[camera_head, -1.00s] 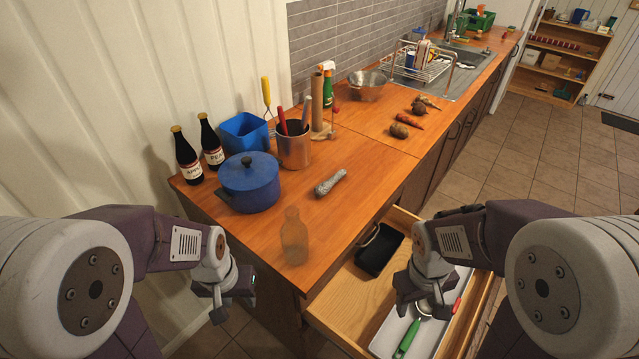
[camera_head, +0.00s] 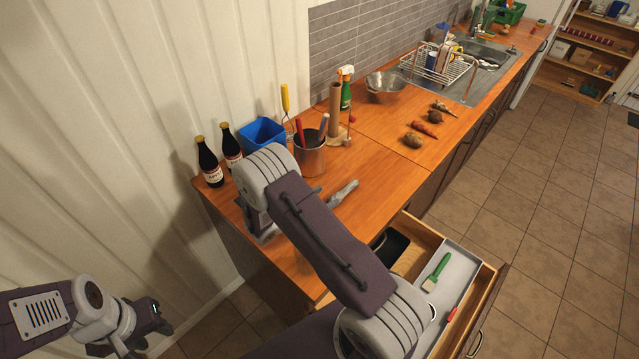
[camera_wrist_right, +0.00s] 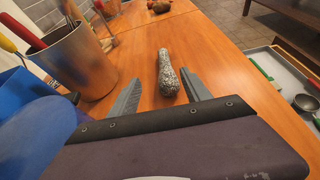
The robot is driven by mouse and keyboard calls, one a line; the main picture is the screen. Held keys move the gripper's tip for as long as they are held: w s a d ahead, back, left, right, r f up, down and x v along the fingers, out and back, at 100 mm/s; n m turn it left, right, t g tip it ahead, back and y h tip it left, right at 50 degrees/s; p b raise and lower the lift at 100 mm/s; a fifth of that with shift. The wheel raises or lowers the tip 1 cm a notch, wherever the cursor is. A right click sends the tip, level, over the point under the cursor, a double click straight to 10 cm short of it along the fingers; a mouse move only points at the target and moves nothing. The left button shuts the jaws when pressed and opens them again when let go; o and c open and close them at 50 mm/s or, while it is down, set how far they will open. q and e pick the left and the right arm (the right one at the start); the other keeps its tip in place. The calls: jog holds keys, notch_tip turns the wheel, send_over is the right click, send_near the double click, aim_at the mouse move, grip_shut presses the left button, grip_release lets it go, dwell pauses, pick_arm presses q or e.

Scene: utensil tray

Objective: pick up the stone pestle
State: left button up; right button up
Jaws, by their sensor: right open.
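The stone pestle (camera_head: 347,188) is a speckled grey rod lying on the wooden counter. My right arm partly covers it in the head view. In the right wrist view the pestle (camera_wrist_right: 168,72) lies lengthwise ahead, its near end between the lines of the two fingers. My right gripper (camera_wrist_right: 162,92) is open and empty, its fingers spread to either side of the pestle's near end; I cannot tell its height above the counter.
A metal utensil pot (camera_head: 310,158) stands beyond the pestle, near a blue container (camera_head: 264,136) and two dark bottles (camera_head: 208,162). Vegetables (camera_head: 425,130) lie farther back. An open drawer (camera_head: 488,277) with a tray and green brush (camera_head: 437,271) juts out at right.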

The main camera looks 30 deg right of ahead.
aim_at(335, 197)
jog(key=shift+s+f, duration=0.1)
jog(key=shift+s, duration=0.4)
jog(key=shift+p+x, duration=0.45)
jog(key=shift+x, duration=0.75)
jog(key=shift+w+d+f, duration=0.1)
jog(key=shift+d+f, duration=0.1)
jog(key=shift+d, duration=0.15)
jog(key=p+x, duration=0.1)
jog(key=x, duration=0.3)
jog(key=shift+f+p, duration=0.1)
jog(key=shift+p, duration=0.3)
jog(key=shift+d+f, duration=0.15)
jog(key=shift+f, duration=0.05)
pick_arm(q)
notch_tip(335, 197, up, 4)
jog(key=shift+d+f, duration=0.15)
jog(key=shift+f, duration=0.1)
pick_arm(e)
grip_shut()
